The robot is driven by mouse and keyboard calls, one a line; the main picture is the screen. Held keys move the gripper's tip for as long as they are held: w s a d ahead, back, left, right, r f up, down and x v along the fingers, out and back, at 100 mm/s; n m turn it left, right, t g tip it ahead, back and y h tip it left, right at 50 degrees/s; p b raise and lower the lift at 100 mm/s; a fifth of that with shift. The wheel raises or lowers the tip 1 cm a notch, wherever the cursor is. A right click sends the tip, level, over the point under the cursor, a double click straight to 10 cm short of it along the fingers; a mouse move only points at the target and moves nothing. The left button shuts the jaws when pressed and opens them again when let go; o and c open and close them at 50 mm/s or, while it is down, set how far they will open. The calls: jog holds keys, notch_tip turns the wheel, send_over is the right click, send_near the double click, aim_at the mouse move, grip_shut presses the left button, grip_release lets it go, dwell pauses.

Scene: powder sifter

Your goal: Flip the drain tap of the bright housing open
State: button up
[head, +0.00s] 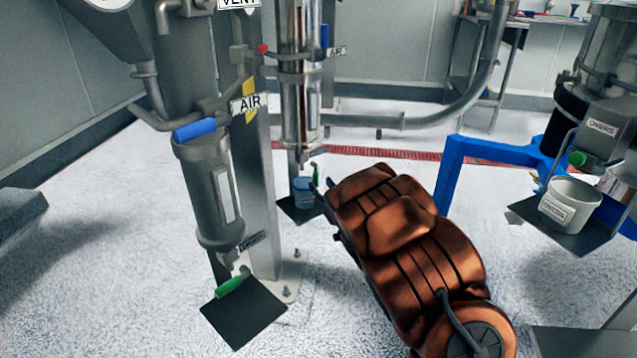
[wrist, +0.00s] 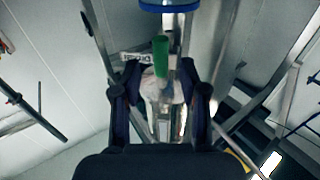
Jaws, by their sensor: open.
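The bright housing (head: 299,85) is a shiny upright metal cylinder left of centre in the head view. Its drain tap (head: 315,172) is at the bottom, with a small green handle partly hidden by my gripper (head: 324,186). In the wrist view the green handle (wrist: 160,54) stands upright in the picture, between and slightly beyond the fingertips of my gripper (wrist: 160,70). The fingers are apart, one on each side, and no contact shows. A pale label plate (wrist: 136,57) is just left of the handle.
A small bucket (head: 303,193) stands on a dark plate below the bright housing. A dull grey housing (head: 208,180) with its own green tap handle (head: 232,283) stands at left. A blue frame (head: 453,172) and another unit with a white bucket (head: 570,203) are at right.

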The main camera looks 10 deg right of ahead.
jog(key=v, duration=0.3)
jog(key=s+d+r+m+g+h+p, duration=0.2)
jog(key=s+d+r+g+h+p, duration=0.2)
jog(key=s+r+p, duration=0.45)
jog(key=s+d+r+m+g+h+p, duration=0.25)
jog(key=s+d+r+g+p, duration=0.2)
jog(key=r+p, duration=0.65)
jog(key=s+a+r+g+p, duration=0.2)
jog(key=s+r+p, duration=0.4)
jog(key=s, duration=0.7)
jog(key=s+a+r+n+g+y+p, duration=0.1)
jog(key=s+a+r+g+p, duration=0.2)
jog(key=s, duration=1)
jog(key=s+a+r+g+y+p, duration=0.1)
jog(key=s+a+r+g+p, duration=0.2)
jog(key=s+r+g+p, duration=0.3)
jog(key=s+r+p, duration=0.5)
jog(key=s+r, duration=0.2)
jog(key=r, duration=0.1)
jog(key=shift+a+n, duration=0.2)
jog(key=shift+n, duration=0.15)
